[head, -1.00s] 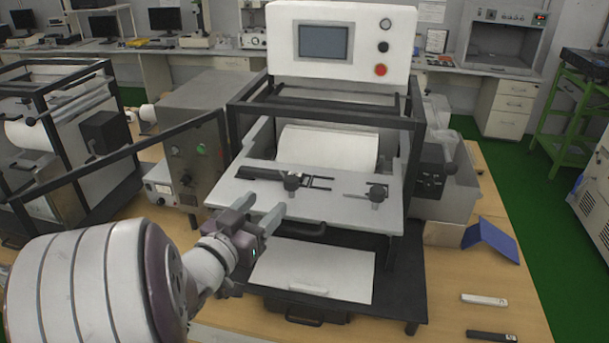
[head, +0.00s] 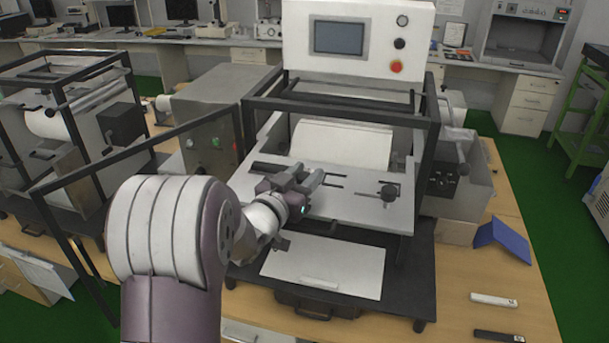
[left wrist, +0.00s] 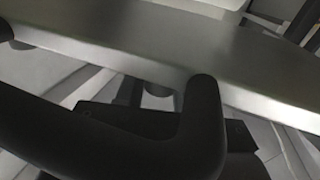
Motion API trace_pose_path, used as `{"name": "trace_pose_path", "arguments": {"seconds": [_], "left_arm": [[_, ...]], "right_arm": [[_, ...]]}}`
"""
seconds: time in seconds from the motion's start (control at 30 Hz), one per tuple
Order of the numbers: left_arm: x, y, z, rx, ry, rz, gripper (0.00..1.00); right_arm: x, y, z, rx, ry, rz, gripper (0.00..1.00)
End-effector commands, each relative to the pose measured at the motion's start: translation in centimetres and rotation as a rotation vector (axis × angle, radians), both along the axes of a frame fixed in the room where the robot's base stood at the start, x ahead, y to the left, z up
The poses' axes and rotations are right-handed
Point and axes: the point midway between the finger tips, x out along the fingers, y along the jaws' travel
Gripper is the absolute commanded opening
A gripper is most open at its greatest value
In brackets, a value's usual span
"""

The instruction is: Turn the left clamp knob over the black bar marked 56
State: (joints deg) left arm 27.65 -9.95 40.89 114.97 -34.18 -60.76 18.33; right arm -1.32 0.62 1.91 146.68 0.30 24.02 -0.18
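The machine's light metal plate (head: 345,208) carries two clamps. The right clamp knob (head: 389,192) is dark and in plain view. My left gripper (head: 303,174) is over the left clamp, its two grey fingers apart and pointing away from me. It hides the left knob, so I cannot tell whether the fingers touch it. The left end of the black bar (head: 266,169) shows left of the gripper; no marking is legible. The left wrist view shows the metal plate edge (left wrist: 150,45) and a dark curved shape (left wrist: 190,135), perhaps the front handle. My right gripper is not in view.
A black frame (head: 427,150) surrounds the plate, and a swung-out frame (head: 130,150) stands left beside my arm. A white panel with a screen (head: 338,38) rises behind.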

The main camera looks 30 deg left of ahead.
Motion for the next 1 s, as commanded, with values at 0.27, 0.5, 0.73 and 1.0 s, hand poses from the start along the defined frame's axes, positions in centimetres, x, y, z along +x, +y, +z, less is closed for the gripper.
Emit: {"name": "trace_pose_path", "arguments": {"seconds": [0.27,0.5,0.73,1.0], "left_arm": [[0.0,0.0,0.0,-0.001,0.000,-0.012,0.07],[0.0,0.1,0.0,0.000,0.002,-0.113,0.07],[0.0,0.2,0.1,-0.002,0.001,-0.288,0.07],[0.0,0.1,0.1,-0.001,0.001,-0.481,0.07]], "right_arm": [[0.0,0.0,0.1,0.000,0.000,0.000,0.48],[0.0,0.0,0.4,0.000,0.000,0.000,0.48],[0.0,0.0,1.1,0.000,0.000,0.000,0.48],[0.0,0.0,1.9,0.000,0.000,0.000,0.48]]}}
